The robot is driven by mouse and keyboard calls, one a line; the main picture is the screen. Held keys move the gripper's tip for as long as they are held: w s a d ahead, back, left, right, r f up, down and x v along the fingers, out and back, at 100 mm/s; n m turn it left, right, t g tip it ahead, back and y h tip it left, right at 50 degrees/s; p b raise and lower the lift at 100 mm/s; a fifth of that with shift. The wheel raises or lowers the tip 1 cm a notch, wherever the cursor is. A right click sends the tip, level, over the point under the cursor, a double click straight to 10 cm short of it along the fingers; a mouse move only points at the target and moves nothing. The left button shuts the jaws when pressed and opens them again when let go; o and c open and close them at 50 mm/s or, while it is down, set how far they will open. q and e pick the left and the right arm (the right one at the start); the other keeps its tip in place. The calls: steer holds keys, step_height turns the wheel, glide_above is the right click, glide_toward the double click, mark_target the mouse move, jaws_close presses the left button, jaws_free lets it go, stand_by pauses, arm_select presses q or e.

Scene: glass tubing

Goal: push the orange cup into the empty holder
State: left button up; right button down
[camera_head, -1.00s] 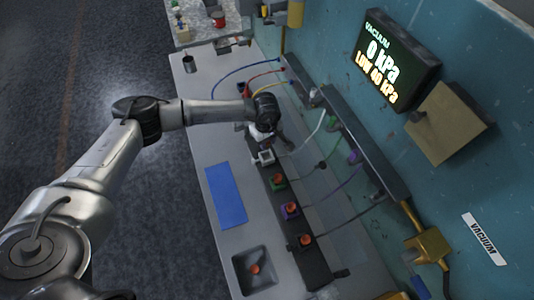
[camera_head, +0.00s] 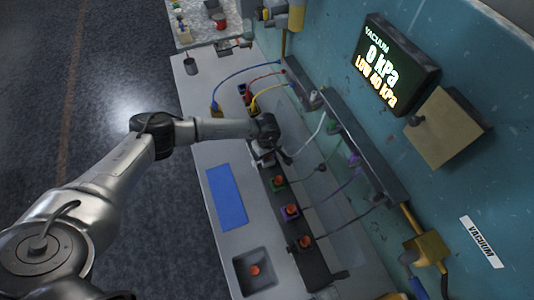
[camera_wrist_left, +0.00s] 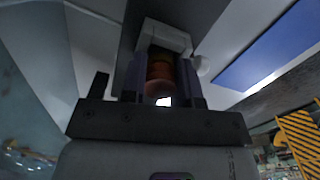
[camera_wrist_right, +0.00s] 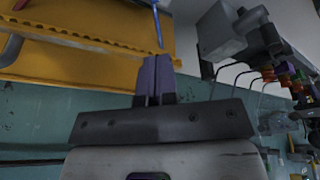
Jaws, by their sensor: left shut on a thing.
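In the left wrist view an orange ribbed cup (camera_wrist_left: 160,68) sits between the two fingers of my left gripper (camera_head: 266,158), which is shut on it. A white holder (camera_wrist_left: 165,36) lies just beyond the cup, in line with it; I cannot tell whether the cup is inside it. In the head view my gripper hides this holder and the held cup. My right gripper (camera_wrist_right: 155,80) shows only in the right wrist view, with its fingers together and nothing visible between them.
Other orange cups sit in a green holder (camera_head: 278,182), a purple holder (camera_head: 290,211) and a dark holder (camera_head: 305,242) along the rail. Another lies in a grey tray (camera_head: 246,285). A blue mat (camera_head: 227,196) lies beside the rail. The display (camera_head: 394,62) reads 0 kPa.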

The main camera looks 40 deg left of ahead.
arm_select(q)
steer(key=shift+f, duration=0.1)
arm_select(e)
steer(key=shift+f, duration=0.15)
arm_select(q)
steer(key=shift+f+b, duration=0.15)
steer(key=shift+b, duration=0.15)
steer(key=o, duration=0.9)
arm_select(e)
steer(key=shift+d, duration=0.15)
arm_select(q)
steer(key=shift+r+p, duration=0.35)
arm_select(e)
steer(key=shift+f+b, duration=0.25)
steer(key=shift+b, duration=0.2)
arm_select(q)
step_height(320, 180, up, 12)
